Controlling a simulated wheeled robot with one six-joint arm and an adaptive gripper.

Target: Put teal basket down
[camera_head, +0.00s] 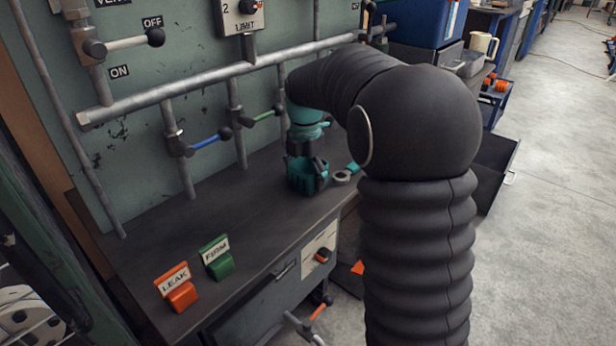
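The teal basket (308,178) is a small open container at the back right part of the dark bench top (215,222). My gripper (306,158) is directly above it, pointing down, with its dark fingers reaching to the basket's upper part. The fingertips are small and partly hidden by the basket, so I cannot tell whether they are closed on it. The basket looks upright. I cannot tell whether its bottom touches the bench. My dark arm hides part of the area to the right.
A grey ring (342,177) lies right of the basket. An orange LEAK sign (177,288) and green FIRM sign (217,257) stand at the bench's front left. Pipes with a blue-handled valve (208,140) and green-handled valve (263,116) run behind. The middle of the bench is clear.

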